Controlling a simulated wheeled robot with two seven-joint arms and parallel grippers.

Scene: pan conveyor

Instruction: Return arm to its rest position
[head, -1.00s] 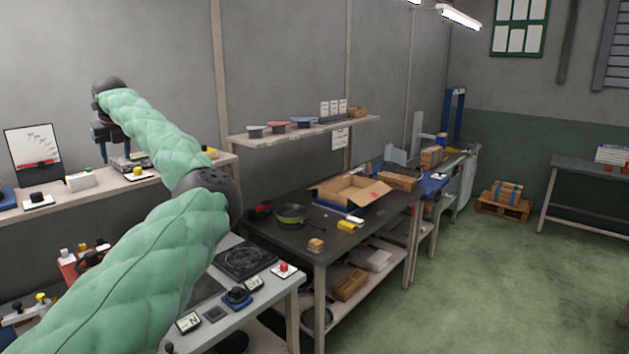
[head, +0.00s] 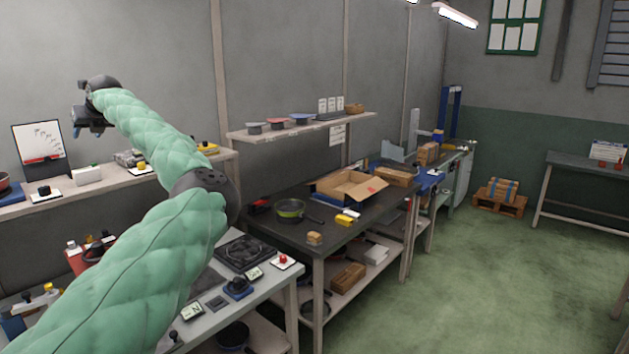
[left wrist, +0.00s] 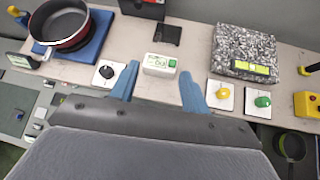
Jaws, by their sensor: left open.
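My left arm, in a green padded sleeve, reaches up from the lower left of the head view. Its gripper (head: 88,132) is raised at the upper left, in front of the wall and above the shelf bench. In the left wrist view the two blue fingers (left wrist: 158,84) are spread apart with nothing between them. Beyond them, on the bench, is a white box with a green button (left wrist: 159,65). My right gripper is in neither view.
The shelf bench (head: 110,184) carries a dark red pan (left wrist: 60,24), a speckled grey block (left wrist: 245,52) and several knobs. A dark worktable (head: 270,232) holds a pan (head: 290,210) and an open carton (head: 348,188).

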